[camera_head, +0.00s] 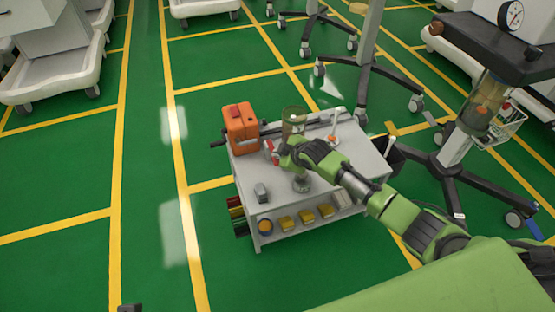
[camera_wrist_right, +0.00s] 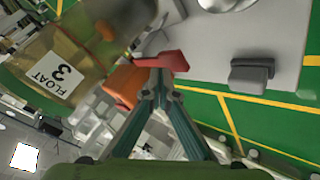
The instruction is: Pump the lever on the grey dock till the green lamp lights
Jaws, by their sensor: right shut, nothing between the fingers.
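My right gripper (camera_head: 278,152) is above the white cart's top, shut and empty. In the right wrist view its fingers (camera_wrist_right: 160,82) meet beside a red part (camera_wrist_right: 168,62), which may be a handle; I cannot tell whether they touch it. A clear amber cylinder (camera_head: 293,118) stands behind the gripper; a cylinder marked "FLOAT 3" (camera_wrist_right: 65,72) is close in the wrist view. A small grey block (camera_head: 261,192) sits at the cart's front left and also shows in the wrist view (camera_wrist_right: 250,74). I cannot clearly make out the dock, its lever or a lit green lamp.
An orange box (camera_head: 240,126) stands at the cart's (camera_head: 285,212) back left corner. A white piece with an orange part (camera_head: 333,136) is at the back right. Several yellow items are on the lower shelf. Wheeled stands (camera_head: 368,72) are behind. Green floor left of the cart is clear.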

